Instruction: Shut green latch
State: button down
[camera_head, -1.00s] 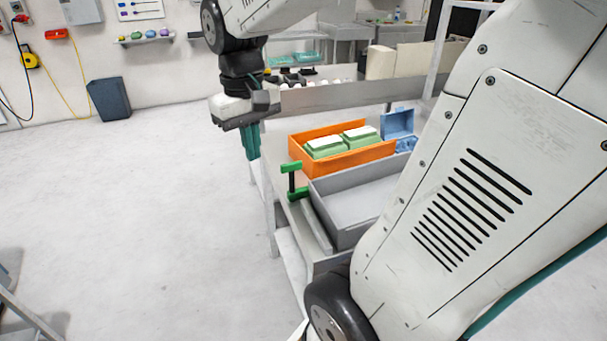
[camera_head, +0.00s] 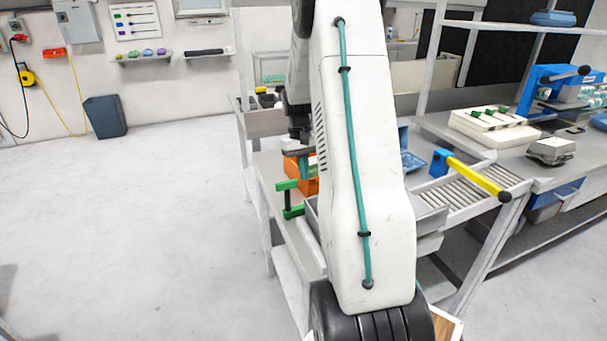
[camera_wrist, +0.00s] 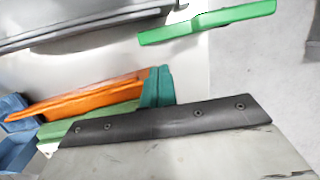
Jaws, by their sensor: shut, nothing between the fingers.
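The green latch (camera_head: 288,198) has two green bars joined by a dark upright and stands at the left edge of the bench, beside the grey tray (camera_head: 311,212). In the wrist view a green bar of it (camera_wrist: 207,22) shows at the top right. My gripper (camera_head: 305,166) has teal fingers and is shut and empty, a little above and to the right of the latch in the head view. In the wrist view the fingertips (camera_wrist: 158,88) are apart from the green bar. My arm hides much of the bench behind it.
An orange crate (camera_head: 310,186) sits behind the latch, mostly hidden by my arm. A blue box (camera_head: 410,161) lies right of my arm, near a yellow-handled lever (camera_head: 478,175). Open floor lies to the left.

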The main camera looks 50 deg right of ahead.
jog(key=x, duration=0.7)
jog(key=shift+f, duration=0.25)
jog(key=shift+s+a+m, duration=0.25)
jog(key=shift+s+m, duration=0.05)
jog(key=shift+s, duration=0.3)
jog(key=shift+s+a, duration=0.15)
jog(key=v, duration=1)
jog(key=shift+w+d, duration=0.2)
jog(key=shift+w, duration=0.1)
jog(key=shift+r, duration=0.1)
